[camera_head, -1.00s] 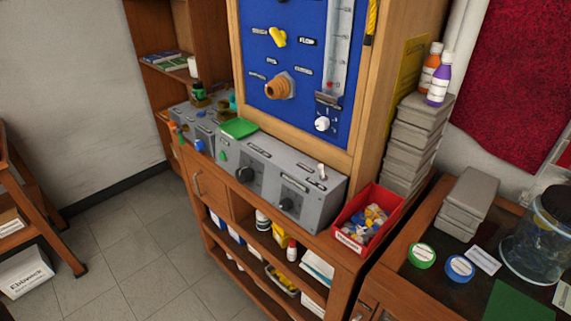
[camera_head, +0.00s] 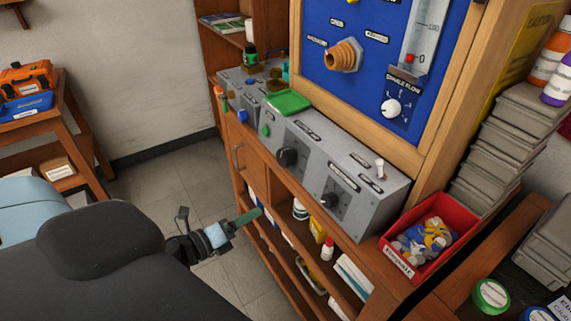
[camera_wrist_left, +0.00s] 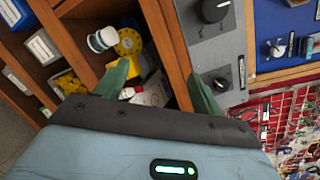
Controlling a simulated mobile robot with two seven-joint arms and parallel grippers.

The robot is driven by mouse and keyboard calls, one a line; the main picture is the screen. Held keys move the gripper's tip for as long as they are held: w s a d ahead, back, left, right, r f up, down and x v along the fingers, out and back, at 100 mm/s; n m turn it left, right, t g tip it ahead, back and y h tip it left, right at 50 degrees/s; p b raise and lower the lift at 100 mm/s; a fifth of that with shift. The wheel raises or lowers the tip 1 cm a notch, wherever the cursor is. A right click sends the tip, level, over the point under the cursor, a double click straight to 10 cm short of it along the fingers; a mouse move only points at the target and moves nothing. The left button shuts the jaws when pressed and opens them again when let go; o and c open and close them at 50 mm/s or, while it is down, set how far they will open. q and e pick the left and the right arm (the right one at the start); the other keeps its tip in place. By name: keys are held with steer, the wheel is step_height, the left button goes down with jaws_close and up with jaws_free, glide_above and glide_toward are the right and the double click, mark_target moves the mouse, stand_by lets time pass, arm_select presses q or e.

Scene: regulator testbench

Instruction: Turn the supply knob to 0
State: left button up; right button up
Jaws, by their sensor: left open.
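A grey control box (camera_head: 322,176) on the wooden bench carries two black knobs on its sloped front, a left one (camera_head: 289,157) and a right one (camera_head: 329,200). Their labels are too small to read, so I cannot tell which is the supply knob. Both also show in the left wrist view, one at the top (camera_wrist_left: 213,10) and one lower (camera_wrist_left: 220,82). My left gripper (camera_head: 247,217) is open, with green fingers, left of and below the box and apart from both knobs. Its fingers spread wide in the left wrist view (camera_wrist_left: 160,86). My right gripper is out of view.
Open shelves (camera_head: 278,233) with bottles and boxes lie under the box. A red bin (camera_head: 430,240) stands at its right. A green tray (camera_head: 288,102) sits near its left end. A blue panel (camera_head: 374,58) with a white knob (camera_head: 391,108) rises behind. Floor is clear at left.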

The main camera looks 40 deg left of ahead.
mark_target(280, 160)
arm_select(q)
steer(key=shift+w+a+r+m+h+b, duration=0.7)
steer(key=shift+w+a+r+m+h, duration=0.85)
steer(key=shift+w+r+m, duration=4.45)
steer(key=d+f+m, duration=0.1)
steer(key=w+d+f+m+p, duration=0.1)
steer(key=d+m, duration=0.1)
steer(key=shift+d+f+h, duration=0.1)
steer(key=shift+f+h, duration=0.15)
steer(key=shift+h, duration=0.1)
steer(key=shift+w+d+f+p, duration=0.15)
steer(key=shift+w+d+p, duration=0.15)
steer(key=shift+w, duration=0.2)
steer(key=c, duration=1)
